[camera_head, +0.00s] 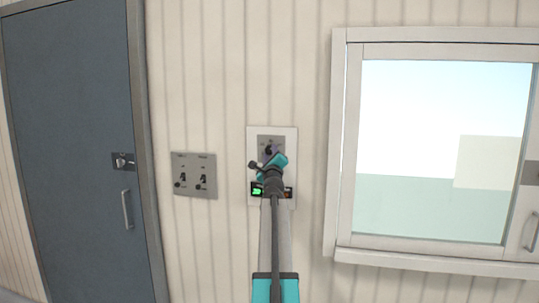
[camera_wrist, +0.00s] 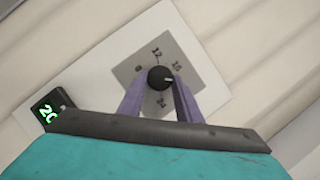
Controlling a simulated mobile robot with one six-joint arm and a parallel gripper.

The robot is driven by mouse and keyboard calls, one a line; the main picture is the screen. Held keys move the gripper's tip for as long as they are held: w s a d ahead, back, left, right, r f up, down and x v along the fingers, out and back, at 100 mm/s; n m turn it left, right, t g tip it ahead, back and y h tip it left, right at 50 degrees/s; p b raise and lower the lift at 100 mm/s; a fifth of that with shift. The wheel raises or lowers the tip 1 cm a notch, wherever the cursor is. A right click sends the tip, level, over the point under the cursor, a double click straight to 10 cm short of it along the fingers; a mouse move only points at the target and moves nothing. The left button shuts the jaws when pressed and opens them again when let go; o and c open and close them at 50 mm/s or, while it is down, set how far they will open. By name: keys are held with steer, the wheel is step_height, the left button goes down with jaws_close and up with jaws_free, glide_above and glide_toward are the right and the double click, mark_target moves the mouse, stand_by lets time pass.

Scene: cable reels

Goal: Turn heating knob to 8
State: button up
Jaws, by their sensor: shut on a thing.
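The heating knob (camera_wrist: 158,74) is a small round black dial on a grey square plate (camera_wrist: 186,50). Its white mark points to the right in the wrist view, just below the 16. An 8 shows left of the knob, a 12 above it, and another number below it. In the head view the knob (camera_head: 270,149) sits on a white wall panel (camera_head: 290,133). My gripper (camera_wrist: 160,82) is shut on the knob, with one purple finger on each side. In the head view my gripper (camera_head: 270,154) covers part of the panel.
A small black display (camera_wrist: 48,113) glows green on the panel; its reading is partly hidden. A grey switch plate (camera_head: 194,175) is left of the panel. Further left is a blue-grey door (camera_head: 70,130) with a handle. A window (camera_head: 430,150) is at right.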

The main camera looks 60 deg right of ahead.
steer(key=shift+s+d+r+n, duration=0.15)
steer(key=shift+s+r+n, duration=0.05)
steer(key=shift+s+n, duration=0.1)
steer(key=n+g+y+p, duration=0.1)
steer(key=n+g, duration=0.1)
steer(key=n, duration=0.5)
steer(key=r+n+g+y+p, duration=0.1)
steer(key=n+g+y+p, duration=0.1)
steer(key=n, duration=0.4)
steer(key=w+n+g+y+p, duration=0.1)
steer(key=n+g+p, duration=0.1)
steer(key=n, duration=0.5)
steer(key=shift+w+r+n+g+y, duration=0.1)
steer(key=shift+r+n+g+y, duration=0.2)
steer(key=shift+r+g, duration=0.15)
steer(key=shift+w+a+n+g+b, duration=0.15)
steer(key=shift+n+g+b, duration=0.25)
steer(key=shift+n, duration=0.2)
steer(key=shift+w+a+n+g+b, duration=0.1)
steer(key=shift+n+g+b, duration=0.3)
steer(key=shift+n, duration=0.2)
steer(key=shift+w+n+g+h+b, duration=0.1)
steer(key=shift+n+g+h+b, duration=0.85)
steer(key=shift+n, duration=0.65)
